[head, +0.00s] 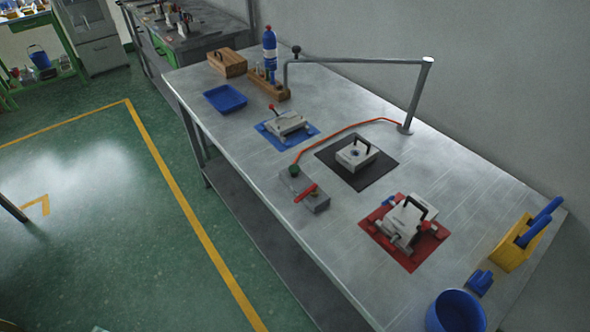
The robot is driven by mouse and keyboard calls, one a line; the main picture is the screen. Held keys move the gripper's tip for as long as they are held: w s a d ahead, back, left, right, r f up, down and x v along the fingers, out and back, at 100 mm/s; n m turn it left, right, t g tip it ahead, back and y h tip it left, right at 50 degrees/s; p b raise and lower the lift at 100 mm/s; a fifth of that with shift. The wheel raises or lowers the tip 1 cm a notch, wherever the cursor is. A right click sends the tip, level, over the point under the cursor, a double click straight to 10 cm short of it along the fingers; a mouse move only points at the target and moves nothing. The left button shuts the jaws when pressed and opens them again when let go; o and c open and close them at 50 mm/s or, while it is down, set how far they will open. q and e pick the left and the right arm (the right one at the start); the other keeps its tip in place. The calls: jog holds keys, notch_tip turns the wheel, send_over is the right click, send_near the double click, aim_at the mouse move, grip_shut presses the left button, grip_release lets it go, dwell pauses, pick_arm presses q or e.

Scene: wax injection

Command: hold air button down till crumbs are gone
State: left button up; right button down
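A grey box with a red lever (307,192) lies near the front edge of the metal workbench (240,140). A dark green knob (294,170) sits beside it, at the end of an orange hose (340,131); I cannot tell for sure which part is the air button. A light block with a black handle (357,153) stands on a black mat (378,176). A grey clamp-like device (287,123) is on a blue mat, and another block with a black handle (403,219) is on a red mat (428,246). No crumbs can be made out. Neither gripper is in view.
A bent metal post (412,100) rises at the bench's back. A blue tray (225,98), wooden box (228,63) and blue bottle (270,48) stand at the far end. A blue bucket (455,312) and yellow holder (515,245) are at the near end.

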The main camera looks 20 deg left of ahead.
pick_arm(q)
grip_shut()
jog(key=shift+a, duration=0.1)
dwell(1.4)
